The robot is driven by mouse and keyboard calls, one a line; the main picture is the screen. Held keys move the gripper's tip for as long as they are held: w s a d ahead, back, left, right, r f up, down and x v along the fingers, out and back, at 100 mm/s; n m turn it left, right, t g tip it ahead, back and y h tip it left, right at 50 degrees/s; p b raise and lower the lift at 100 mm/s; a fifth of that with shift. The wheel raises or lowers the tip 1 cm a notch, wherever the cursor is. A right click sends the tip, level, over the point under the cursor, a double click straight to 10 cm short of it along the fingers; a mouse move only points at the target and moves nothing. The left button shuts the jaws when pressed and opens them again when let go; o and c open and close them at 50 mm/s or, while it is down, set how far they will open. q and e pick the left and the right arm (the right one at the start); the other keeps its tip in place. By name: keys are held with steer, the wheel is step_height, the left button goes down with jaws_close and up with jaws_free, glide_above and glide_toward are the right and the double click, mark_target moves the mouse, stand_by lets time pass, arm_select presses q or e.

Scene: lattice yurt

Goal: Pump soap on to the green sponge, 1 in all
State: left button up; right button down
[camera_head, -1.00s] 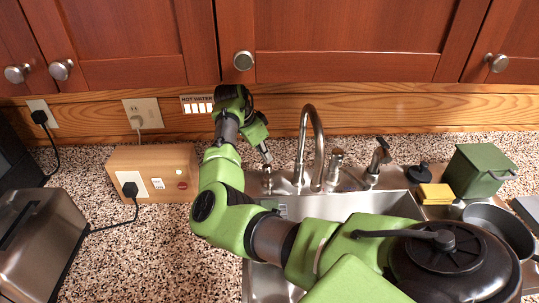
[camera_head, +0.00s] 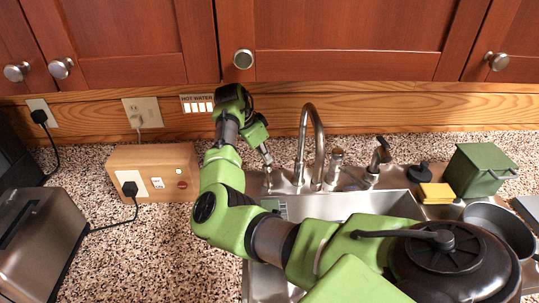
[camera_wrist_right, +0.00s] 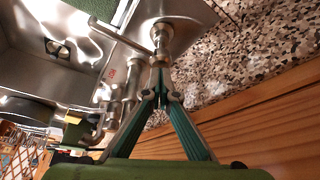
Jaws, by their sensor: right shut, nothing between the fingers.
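The soap pump (camera_head: 267,180) is a metal dispenser at the sink's back left corner; its head and thin spout show close up in the wrist view (camera_wrist_right: 162,34). My right gripper (camera_head: 267,160) is shut and empty, pointing down at the top of the pump; its fingertips (camera_wrist_right: 162,82) appear at the pump head, and I cannot tell whether they touch. A green flat patch, seemingly the green sponge (camera_head: 273,204), lies just in front of the pump, partly hidden by my arm; it also shows at the top of the wrist view (camera_wrist_right: 98,7). My left gripper is not in view.
The faucet (camera_head: 312,150) rises right of the pump, with a sprayer (camera_head: 335,165) and a lever handle (camera_head: 378,160) beyond. A yellow sponge (camera_head: 436,193), a green box (camera_head: 478,170) and a pan (camera_head: 500,228) are at right. A wooden outlet box (camera_head: 152,160) and toaster (camera_head: 38,240) stand at left.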

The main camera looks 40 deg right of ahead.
steer(key=shift+a+f+b, duration=0.1)
steer(key=shift+f+b, duration=0.35)
steer(key=shift+f, duration=0.8)
steer(key=shift+r+p, duration=1.3)
steer(key=shift+r, duration=0.2)
steer(key=shift+r, duration=0.1)
step_height(320, 180, up, 6)
steer(key=p, duration=0.5)
steer(key=shift+p, duration=0.3)
